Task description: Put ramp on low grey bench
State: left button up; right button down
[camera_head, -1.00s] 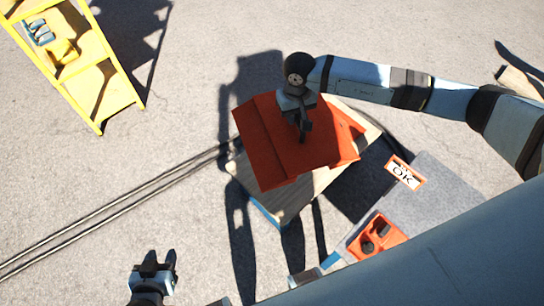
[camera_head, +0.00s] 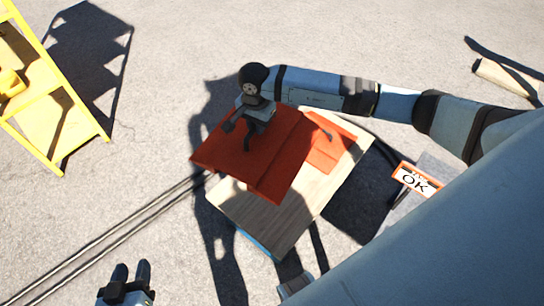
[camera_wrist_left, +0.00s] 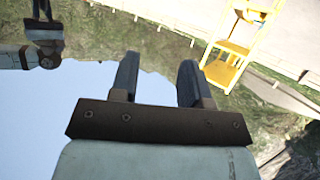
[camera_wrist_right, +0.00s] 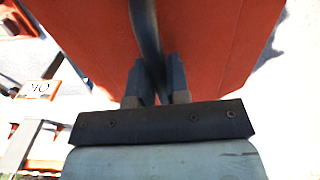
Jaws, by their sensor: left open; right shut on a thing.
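The ramp, an orange-red folded plate (camera_head: 285,150), is held by my right gripper (camera_head: 252,138) above a wood-topped table (camera_head: 290,225). In the right wrist view, the right gripper (camera_wrist_right: 155,80) is shut on a dark bar on the orange ramp (camera_wrist_right: 210,40). The ramp looks tilted and covers part of the tabletop. A low grey surface, probably the grey bench (camera_head: 434,164), shows at the right, mostly hidden by my own body. My left gripper (camera_head: 131,269) is open and empty at the lower left; it also shows in the left wrist view (camera_wrist_left: 158,75).
Another orange piece (camera_head: 340,143) lies on the wooden tabletop. An orange-framed OK sign (camera_head: 416,180) is by the grey surface. A yellow rack (camera_head: 55,110) stands upper left. Long dark lines, perhaps cables (camera_head: 120,245), cross the ground.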

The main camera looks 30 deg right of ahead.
jog(key=w+d+f+m+b, duration=0.1)
jog(key=f+m+b, duration=0.5)
jog(key=f+b, duration=0.4)
jog(key=d+f+m+b, duration=0.1)
jog(key=f+m+b, duration=0.6)
jog(key=f, duration=1.2)
jog(key=w+d+f+m+b, duration=0.1)
jog(key=f+m+b, duration=0.6)
jog(key=f+b, duration=0.7)
jog(key=shift+w+d+f+b, duration=0.3)
jog(key=shift+d+b, duration=0.2)
jog(key=shift+d, duration=0.1)
jog(key=shift+r, duration=0.1)
pick_arm(q)
jog(key=w+d+f+m+t+h, duration=0.2)
jog(key=d+f+m+h, duration=0.1)
jog(key=f, duration=0.7)
jog(key=shift+w+f+m+t+h, duration=0.2)
jog(key=shift+w+m+t+h, duration=0.2)
jog(key=shift+m+h, duration=0.4)
jog(key=shift+s+d+f, duration=0.1)
